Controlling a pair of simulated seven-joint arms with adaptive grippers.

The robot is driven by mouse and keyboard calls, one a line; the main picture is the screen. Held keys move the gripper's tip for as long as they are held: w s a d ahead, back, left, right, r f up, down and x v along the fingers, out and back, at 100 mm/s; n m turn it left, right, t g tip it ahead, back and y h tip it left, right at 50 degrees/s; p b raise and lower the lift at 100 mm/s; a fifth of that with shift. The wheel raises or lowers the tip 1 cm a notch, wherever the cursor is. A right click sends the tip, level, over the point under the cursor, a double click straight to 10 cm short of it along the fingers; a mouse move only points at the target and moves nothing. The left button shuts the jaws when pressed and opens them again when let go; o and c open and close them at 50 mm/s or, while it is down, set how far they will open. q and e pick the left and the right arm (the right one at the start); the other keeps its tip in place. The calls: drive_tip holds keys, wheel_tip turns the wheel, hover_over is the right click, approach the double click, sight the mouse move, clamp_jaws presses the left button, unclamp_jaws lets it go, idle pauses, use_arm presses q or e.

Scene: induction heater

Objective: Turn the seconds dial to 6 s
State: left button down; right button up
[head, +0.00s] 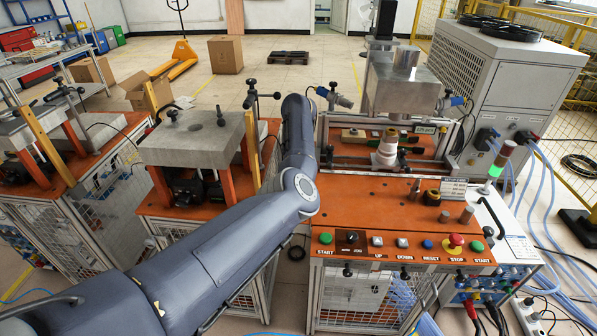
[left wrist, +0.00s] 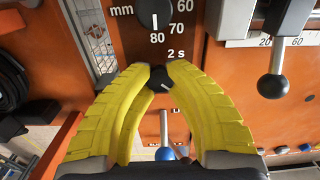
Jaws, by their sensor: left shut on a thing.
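The seconds dial (left wrist: 158,79) is a small dark knob on an orange panel in the left wrist view, below the printed mark "2 s". My left gripper (left wrist: 160,74) has yellow ribbed fingers shut on this dial, one tip on each side. The fingers cover most of the dial's surroundings, so its other marks are hidden and its exact setting is unclear. In the head view my left arm reaches toward the left side of the heater; its gripper and the dial are hidden there. My right gripper is not in view.
Above is a black mm dial (left wrist: 155,14) marked 60, 70 and 80. A black ball-ended lever (left wrist: 272,86) and a white scale (left wrist: 265,42) lie to the right.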

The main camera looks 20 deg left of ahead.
use_arm(q)
drive_tip(key=shift+m, duration=0.4)
drive_tip(key=c, duration=1.1)
unclamp_jaws()
wheel_tip(320, 180, up, 12)
drive_tip(key=shift+f, duration=0.1)
